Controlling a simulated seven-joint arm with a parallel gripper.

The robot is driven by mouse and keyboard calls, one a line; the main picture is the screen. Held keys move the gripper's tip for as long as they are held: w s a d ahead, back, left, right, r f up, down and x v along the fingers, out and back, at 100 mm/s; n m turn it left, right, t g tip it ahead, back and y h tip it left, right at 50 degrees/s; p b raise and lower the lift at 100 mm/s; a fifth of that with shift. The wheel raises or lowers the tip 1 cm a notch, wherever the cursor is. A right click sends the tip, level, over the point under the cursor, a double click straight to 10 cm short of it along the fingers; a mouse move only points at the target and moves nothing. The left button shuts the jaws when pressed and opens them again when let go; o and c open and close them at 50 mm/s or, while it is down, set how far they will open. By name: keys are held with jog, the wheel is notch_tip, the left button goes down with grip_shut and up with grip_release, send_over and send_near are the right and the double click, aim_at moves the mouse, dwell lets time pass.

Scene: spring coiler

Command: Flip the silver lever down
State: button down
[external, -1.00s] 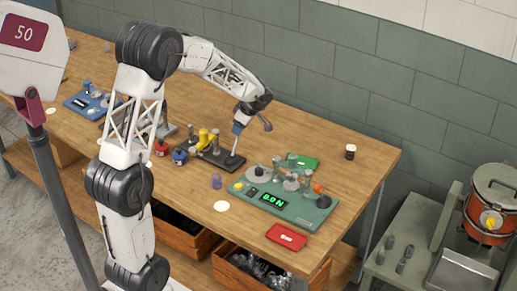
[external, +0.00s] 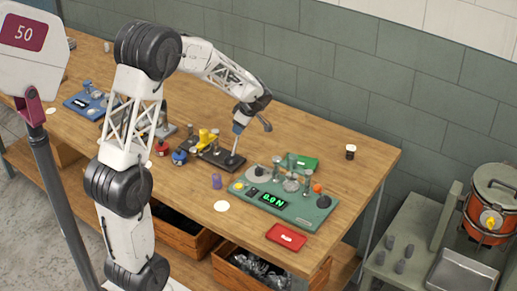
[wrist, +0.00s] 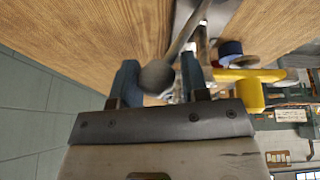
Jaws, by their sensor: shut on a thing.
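The silver lever (wrist: 186,33) is a grey rod with a round ball end (wrist: 158,77). In the wrist view the ball end lies between the two fingers of my gripper (wrist: 158,84), which is shut on it. In the external view my gripper (external: 238,127) is above the right end of a dark base plate (external: 212,153) on the bench. The lever's thin rod shows under the fingers there, rising steeply from the plate. Its ball end is hidden by the fingers in that view.
A yellow part (external: 206,137) stands on the plate left of my gripper. A green device with a lit display (external: 272,200) is to the right, near a purple cylinder (external: 216,181). A red tray (external: 286,236) lies at the front edge. The bench behind the plate is clear.

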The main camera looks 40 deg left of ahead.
jog(key=shift+s+a+r+t, duration=0.1)
jog(key=shift+s+r+t, duration=0.05)
jog(key=shift+r+t, duration=0.25)
jog(key=shift+s+r+n+t, duration=0.2)
jog(key=shift+s+t, duration=0.3)
jog(key=shift+s, duration=0.2)
jog(key=shift+s+r+n+t, duration=0.1)
jog(key=shift+s+r+t, duration=0.1)
jog(key=shift+s+t, duration=0.4)
jog(key=shift+s, duration=0.5)
jog(key=s+f, duration=0.1)
jog(key=s, duration=0.8)
jog(key=shift+s+f, duration=0.3)
jog(key=shift+f, duration=0.1)
jog(key=c, duration=0.8)
grip_release()
